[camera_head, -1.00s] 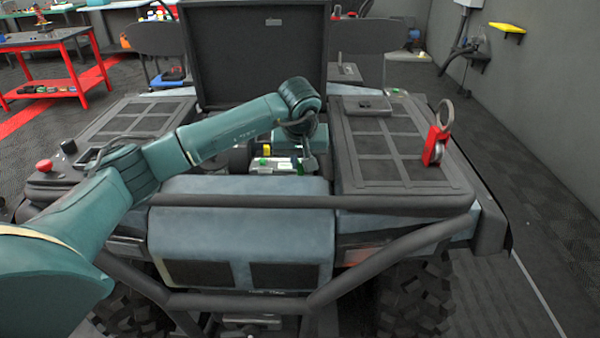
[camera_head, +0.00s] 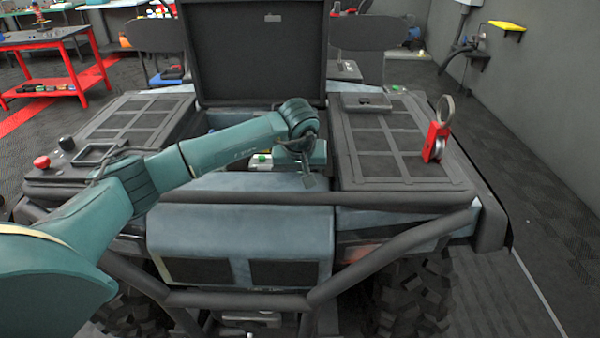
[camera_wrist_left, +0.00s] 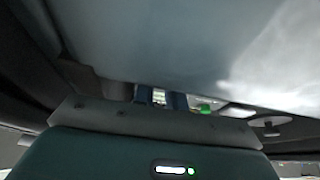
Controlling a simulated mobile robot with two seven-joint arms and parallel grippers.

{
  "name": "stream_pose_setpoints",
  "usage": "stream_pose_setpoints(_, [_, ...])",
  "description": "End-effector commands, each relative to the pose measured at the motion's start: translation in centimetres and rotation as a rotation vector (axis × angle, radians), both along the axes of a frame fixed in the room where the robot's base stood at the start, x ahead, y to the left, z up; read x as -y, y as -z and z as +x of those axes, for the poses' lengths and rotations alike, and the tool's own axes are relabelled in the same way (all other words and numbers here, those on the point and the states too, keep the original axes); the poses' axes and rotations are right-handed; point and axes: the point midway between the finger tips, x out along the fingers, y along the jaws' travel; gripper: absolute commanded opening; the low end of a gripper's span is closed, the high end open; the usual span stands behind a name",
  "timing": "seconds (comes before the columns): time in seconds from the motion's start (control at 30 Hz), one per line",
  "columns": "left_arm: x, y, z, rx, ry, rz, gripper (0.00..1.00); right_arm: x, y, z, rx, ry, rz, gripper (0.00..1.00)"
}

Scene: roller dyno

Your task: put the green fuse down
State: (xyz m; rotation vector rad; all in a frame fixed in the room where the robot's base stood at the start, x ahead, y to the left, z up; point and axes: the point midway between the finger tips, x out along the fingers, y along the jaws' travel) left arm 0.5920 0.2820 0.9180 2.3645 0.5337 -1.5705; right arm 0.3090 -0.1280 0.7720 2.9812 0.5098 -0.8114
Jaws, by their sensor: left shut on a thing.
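My left gripper (camera_head: 308,182) hangs below the wrist over the open bay of the vehicle, at its front edge. In the left wrist view its two dark blue fingers (camera_wrist_left: 160,98) point away from me. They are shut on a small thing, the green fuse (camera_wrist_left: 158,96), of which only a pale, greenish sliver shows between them. The fuse cannot be made out in the head view. A bright green piece (camera_wrist_left: 205,107) shows just right of the fingers, apart from them. My right gripper is in neither view.
A pale box with a green top (camera_head: 262,157) sits in the bay, partly behind my arm. A raised dark lid (camera_head: 255,55) stands behind. A black tube bar (camera_head: 400,200) crosses the front. A red clamp-like tool (camera_head: 436,140) stands on the right deck (camera_head: 395,150).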

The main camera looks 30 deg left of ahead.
Motion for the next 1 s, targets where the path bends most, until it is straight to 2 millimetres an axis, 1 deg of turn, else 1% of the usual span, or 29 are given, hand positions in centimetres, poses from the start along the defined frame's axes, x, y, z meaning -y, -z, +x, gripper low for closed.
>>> stream_pose_setpoints(0.03, [0.0,0.2,-0.1,-0.005,0.0,0.0,0.14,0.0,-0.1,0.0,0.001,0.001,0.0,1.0])
stream_pose_setpoints(0.3, [0.0,0.3,-0.2,-0.008,0.0,0.001,0.35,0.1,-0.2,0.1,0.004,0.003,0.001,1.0])
stream_pose_setpoints(0.57, [0.0,0.1,-0.2,-0.01,0.0,0.001,0.35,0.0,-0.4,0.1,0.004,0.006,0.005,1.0])
stream_pose_setpoints(0.67, [0.1,-0.7,-0.2,-0.01,0.0,0.0,0.35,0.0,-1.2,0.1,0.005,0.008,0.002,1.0])
stream_pose_setpoints(0.7, [0.1,-1.3,-0.2,-0.01,0.001,-0.001,0.35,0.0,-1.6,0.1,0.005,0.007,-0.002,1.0])
stream_pose_setpoints(0.77, [0.2,-2.0,-0.4,-0.004,0.002,0.0,0.35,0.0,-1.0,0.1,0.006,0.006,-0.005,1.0])
stream_pose_setpoints(1.0, [1.1,-7.1,-2.3,0.0,0.003,0.001,0.35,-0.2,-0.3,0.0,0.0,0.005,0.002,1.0])
